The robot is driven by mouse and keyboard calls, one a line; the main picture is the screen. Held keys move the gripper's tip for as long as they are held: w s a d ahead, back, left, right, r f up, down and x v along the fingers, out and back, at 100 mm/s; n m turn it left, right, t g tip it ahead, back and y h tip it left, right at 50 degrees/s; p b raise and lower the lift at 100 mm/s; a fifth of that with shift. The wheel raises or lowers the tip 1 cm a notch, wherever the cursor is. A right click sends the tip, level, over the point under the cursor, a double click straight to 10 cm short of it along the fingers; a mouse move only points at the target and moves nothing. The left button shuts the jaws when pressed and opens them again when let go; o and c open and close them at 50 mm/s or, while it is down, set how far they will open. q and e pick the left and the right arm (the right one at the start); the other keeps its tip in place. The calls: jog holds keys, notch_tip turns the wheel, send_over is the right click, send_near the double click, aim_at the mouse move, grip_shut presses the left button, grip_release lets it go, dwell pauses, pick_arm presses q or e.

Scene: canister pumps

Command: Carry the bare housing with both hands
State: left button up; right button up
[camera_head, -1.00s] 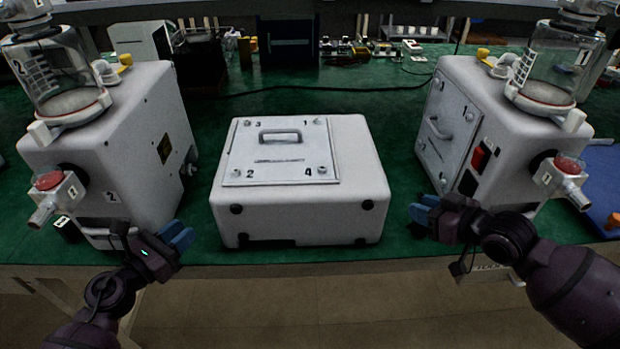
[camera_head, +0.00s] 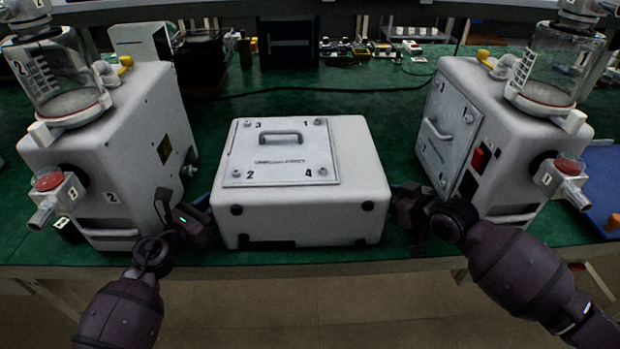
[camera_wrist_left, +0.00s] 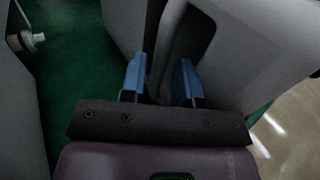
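The bare housing (camera_head: 310,215) is a white box at the middle of the green bench, with a panel on top numbered 1 to 4 and a handle. My left gripper (camera_head: 204,202) is low at its left side. In the left wrist view its blue fingers (camera_wrist_left: 160,80) are apart, at a dark recess in a grey wall (camera_wrist_left: 245,45), with a pale edge between them; contact is unclear. My right gripper (camera_head: 398,200) is at the housing's right side; its fingertips are hidden or too dark to read.
A white pump with a clear canister (camera_head: 120,150) stands close on the left, and another (camera_head: 510,130) close on the right. The gaps beside the housing are narrow. A blue mat (camera_head: 603,185) lies far right.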

pick_arm(q)
jog(key=shift+w+d, duration=0.3)
jog(key=shift+w, duration=0.1)
pick_arm(e)
jog(key=shift+w+a+f, duration=0.2)
jog(key=shift+w+a, duration=0.05)
jog(key=shift+w, duration=0.15)
pick_arm(q)
jog(key=shift+c, duration=0.3)
pick_arm(e)
jog(key=shift+c, duration=0.3)
pick_arm(q)
grip_shut()
pick_arm(e)
grip_shut()
pick_arm(q)
jog(key=shift+r, duration=0.2)
pick_arm(e)
jog(key=shift+r, duration=0.2)
